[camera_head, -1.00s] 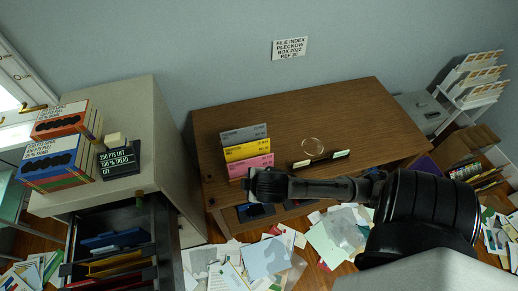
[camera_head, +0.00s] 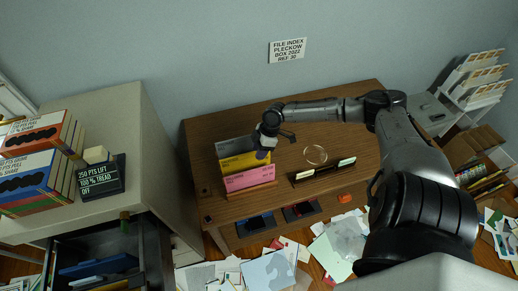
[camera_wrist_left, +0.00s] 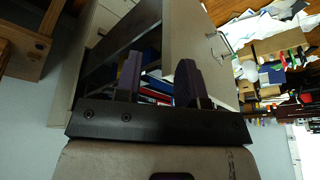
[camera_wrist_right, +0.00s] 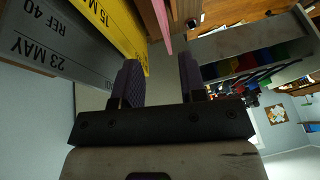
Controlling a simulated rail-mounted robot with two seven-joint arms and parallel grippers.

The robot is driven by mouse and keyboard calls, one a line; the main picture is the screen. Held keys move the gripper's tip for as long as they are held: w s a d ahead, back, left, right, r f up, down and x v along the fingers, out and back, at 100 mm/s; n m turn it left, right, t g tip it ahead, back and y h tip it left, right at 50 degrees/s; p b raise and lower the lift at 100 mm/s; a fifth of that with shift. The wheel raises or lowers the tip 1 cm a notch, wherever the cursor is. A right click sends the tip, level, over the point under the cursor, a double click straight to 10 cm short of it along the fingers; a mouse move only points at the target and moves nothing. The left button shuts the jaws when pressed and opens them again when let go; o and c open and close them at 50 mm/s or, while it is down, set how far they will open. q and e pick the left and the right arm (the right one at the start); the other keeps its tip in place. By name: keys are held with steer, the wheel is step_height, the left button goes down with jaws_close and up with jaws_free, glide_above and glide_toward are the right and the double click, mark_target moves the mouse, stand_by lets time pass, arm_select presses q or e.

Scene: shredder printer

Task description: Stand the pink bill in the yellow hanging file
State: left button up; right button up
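The pink bill (camera_head: 250,180) stands at the front of a wooden rack on the desk, with a yellow bill (camera_head: 243,162) and a grey bill (camera_head: 236,145) behind it. My right gripper (camera_head: 268,143) is above the right end of these bills. In the right wrist view its fingers (camera_wrist_right: 160,82) are open, with the pink bill's edge (camera_wrist_right: 162,18) showing beyond the gap between them. A yellowish hanging file (camera_head: 112,286) shows partly at the bottom of the open cabinet drawer. My left gripper (camera_wrist_left: 158,82) is open and empty near the drawer; the head view does not show it.
The desk (camera_head: 350,120) carries a clear round object (camera_head: 315,154) and a low dark holder (camera_head: 325,171). Blue files (camera_head: 95,266) hang in the drawer. Books and a dark sign (camera_head: 100,178) stand on the cabinet. Papers (camera_head: 268,270) litter the floor.

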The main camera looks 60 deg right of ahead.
mark_target(250, 171)
steer(key=shift+n, duration=0.3)
steer(key=x, duration=1.2)
steer(key=shift+f, duration=0.1)
steer(key=shift+w+a+f, duration=0.15)
steer(key=shift+a+f, duration=0.1)
steer(key=shift+f, duration=0.55)
steer(key=shift+c, duration=0.4)
jaws_close()
steer(key=shift+r, duration=0.25)
